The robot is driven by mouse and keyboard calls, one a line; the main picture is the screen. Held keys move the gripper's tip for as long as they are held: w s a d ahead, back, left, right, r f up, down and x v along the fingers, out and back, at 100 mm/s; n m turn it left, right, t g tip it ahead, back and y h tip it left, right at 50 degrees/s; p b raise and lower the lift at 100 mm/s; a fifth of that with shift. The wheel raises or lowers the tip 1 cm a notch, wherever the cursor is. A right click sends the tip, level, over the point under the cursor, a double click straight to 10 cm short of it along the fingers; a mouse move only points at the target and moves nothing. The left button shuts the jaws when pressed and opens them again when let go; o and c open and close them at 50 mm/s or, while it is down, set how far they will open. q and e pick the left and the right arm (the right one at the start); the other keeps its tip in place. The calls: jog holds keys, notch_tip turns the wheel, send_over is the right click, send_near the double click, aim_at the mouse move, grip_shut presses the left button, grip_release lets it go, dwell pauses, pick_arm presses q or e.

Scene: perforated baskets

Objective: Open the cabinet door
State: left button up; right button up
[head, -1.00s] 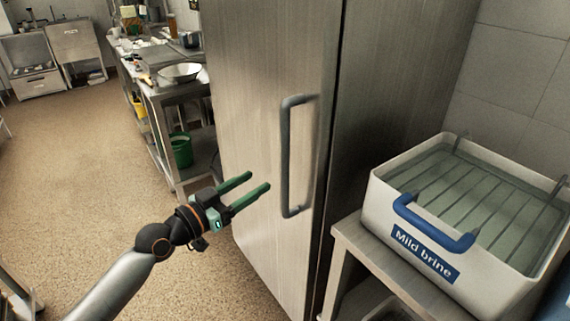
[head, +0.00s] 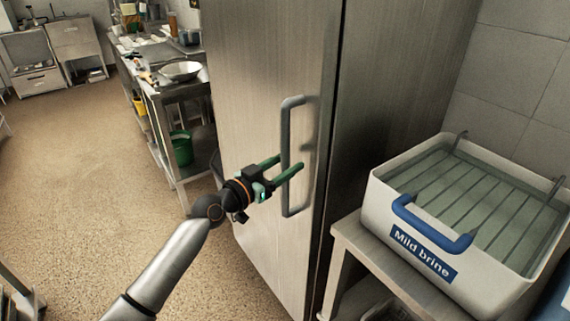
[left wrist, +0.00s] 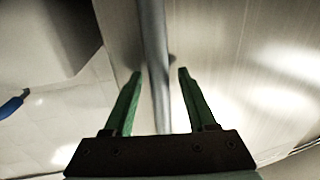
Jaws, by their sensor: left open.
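The tall steel cabinet has a closed door (head: 245,105) with a long vertical grey handle (head: 286,130) near its right edge. My left gripper (head: 290,166) is at the lower half of the handle, its green fingers open, one on each side of the bar in the head view. In the left wrist view the handle (left wrist: 153,65) runs between the two open fingertips (left wrist: 160,73), with a gap on both sides. The handle seems closer to the left finger. My right gripper is not in view.
A white basin (head: 470,205) labelled "Mild brine" with a blue handle stands on a steel table (head: 345,240) right of the cabinet. A steel worktable (head: 160,95) with a bowl stands behind left. The floor (head: 85,150) at left is clear.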

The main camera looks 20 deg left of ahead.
pick_arm(q)
grip_shut()
dwell(1.3)
